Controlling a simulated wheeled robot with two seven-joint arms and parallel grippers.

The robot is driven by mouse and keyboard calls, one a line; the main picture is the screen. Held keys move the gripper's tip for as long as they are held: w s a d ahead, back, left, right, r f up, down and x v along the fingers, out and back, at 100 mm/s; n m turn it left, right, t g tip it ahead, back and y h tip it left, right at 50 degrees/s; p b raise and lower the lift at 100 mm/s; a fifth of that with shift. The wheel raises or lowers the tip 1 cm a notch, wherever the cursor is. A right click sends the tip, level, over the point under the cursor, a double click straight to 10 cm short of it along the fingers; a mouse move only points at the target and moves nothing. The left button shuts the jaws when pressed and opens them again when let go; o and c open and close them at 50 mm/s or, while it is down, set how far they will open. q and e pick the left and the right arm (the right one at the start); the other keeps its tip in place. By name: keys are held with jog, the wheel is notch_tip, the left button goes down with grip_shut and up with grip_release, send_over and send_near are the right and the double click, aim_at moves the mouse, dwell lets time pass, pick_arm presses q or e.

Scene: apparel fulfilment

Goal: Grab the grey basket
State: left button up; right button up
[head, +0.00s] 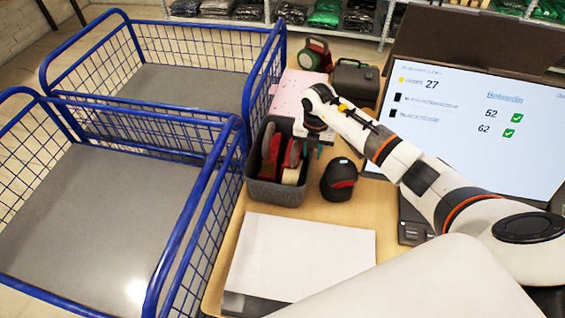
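The grey basket (270,193) stands on the wooden table beside the blue cart's rail. It holds red tape-dispenser-like items (272,155) and a beige roll (291,175). My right gripper (309,146) reaches in from the right and points down at the basket's right rim, near its far right corner. The gripper's white body hides part of that rim. I cannot tell whether its fingers are around the rim, touching it, or open. My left gripper is not in view.
A black-and-red device (339,180) stands close to the basket's right side. White paper (298,255) lies in front. Behind are a pink sheet (291,92), a dark case (356,82) and a green-red tool (314,55). A monitor (470,115) stands right; blue wire carts (110,215) stand left.

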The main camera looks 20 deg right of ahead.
jog(key=shift+f, duration=0.15)
jog(key=shift+c, duration=0.4)
grip_shut()
dwell(0.9)
